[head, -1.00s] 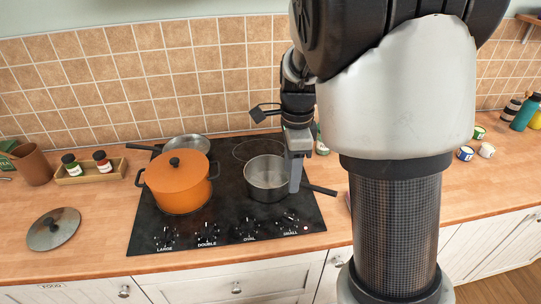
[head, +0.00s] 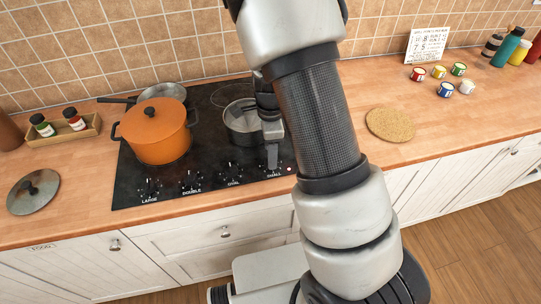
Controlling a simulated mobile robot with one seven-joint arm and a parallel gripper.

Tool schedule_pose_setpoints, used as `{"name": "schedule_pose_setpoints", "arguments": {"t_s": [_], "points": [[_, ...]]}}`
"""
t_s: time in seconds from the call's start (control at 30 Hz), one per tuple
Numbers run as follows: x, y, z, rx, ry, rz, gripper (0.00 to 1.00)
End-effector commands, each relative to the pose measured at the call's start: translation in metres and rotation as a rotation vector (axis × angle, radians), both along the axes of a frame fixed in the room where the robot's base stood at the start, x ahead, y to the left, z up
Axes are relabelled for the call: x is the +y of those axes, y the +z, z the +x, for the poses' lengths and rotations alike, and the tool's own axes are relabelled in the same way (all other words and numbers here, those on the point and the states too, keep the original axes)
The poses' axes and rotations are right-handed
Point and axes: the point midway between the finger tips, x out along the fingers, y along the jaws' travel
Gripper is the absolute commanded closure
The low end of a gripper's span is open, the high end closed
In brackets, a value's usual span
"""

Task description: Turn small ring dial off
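The black cooktop (head: 205,158) has a row of dials along its front edge, labelled LARGE, DOUBLE, OVAL and SMALL. The SMALL label (head: 274,175) is at the right end. The small ring dial above it is mostly hidden behind my gripper (head: 272,160), which points down over that spot. I cannot tell whether it touches the dial, or whether its fingers are open or shut. A small reddish light (head: 288,169) shows just right of it.
A steel saucepan (head: 240,128) stands right behind my gripper. An orange pot (head: 158,132) and a frying pan (head: 168,95) are on the left.

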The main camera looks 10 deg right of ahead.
Motion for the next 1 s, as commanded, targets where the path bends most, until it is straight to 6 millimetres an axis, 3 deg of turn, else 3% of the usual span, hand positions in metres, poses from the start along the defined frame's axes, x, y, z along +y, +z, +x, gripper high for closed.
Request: {"name": "schedule_pose_setpoints", "arguments": {"t_s": [0.2,0.5,0.73,1.0], "points": [[0.000,-0.018,0.000,0.001,0.001,0.000,0.52],[0.000,-0.020,0.000,-0.001,0.001,0.001,0.52],[0.000,-0.020,0.000,-0.001,0.000,0.001,0.91],[0.000,-0.020,0.000,-0.001,0.020,0.001,0.93]]}}
